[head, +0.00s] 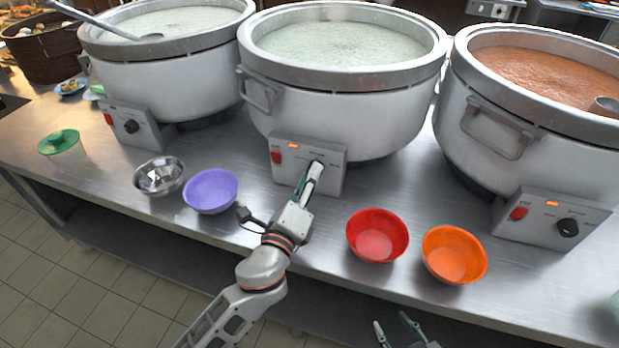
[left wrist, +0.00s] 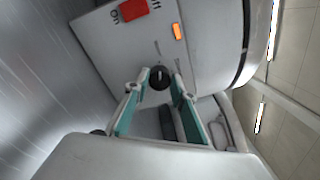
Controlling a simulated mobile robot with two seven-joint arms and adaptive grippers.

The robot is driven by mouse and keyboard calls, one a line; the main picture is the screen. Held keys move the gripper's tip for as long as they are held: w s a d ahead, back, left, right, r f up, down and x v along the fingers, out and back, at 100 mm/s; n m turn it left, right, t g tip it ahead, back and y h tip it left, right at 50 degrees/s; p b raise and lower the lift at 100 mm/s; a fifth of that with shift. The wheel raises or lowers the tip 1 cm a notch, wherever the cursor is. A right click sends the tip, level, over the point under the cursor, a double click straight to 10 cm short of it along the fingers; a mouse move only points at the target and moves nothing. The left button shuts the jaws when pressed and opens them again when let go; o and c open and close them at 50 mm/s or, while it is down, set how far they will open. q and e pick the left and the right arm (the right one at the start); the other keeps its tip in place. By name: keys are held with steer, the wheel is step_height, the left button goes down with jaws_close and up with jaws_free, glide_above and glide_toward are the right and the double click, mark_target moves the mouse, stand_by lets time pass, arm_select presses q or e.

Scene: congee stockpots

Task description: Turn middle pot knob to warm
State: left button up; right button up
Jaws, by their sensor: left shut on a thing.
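The middle pot (head: 345,85) is a large white stockpot of pale congee. Its control box (head: 285,160) on the front carries a red switch and a lit orange lamp. My left gripper (head: 314,168) is at the right part of this box, shut on the black knob, which it mostly hides in the head view. In the left wrist view the fingers of my left gripper (left wrist: 160,82) stand on either side of the round black knob (left wrist: 159,77). The knob's setting is too small to read. My right gripper (head: 403,334) is at the bottom edge, fingers apart, empty.
A purple bowl (head: 210,191) and a steel bowl (head: 160,176) stand left of my left arm. A red bowl (head: 377,236) and an orange bowl (head: 455,255) stand to its right. Similar pots stand at left (head: 180,72) and right (head: 470,125).

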arm_select(q)
steer(key=o, duration=1.1)
steer(key=shift+s, duration=0.1)
steer(key=shift+s+a+f, duration=0.1)
steer(key=shift+s+a, duration=0.05)
steer(key=shift+s, duration=0.15)
steer(key=v, duration=1.1)
steer(key=shift+s, duration=0.1)
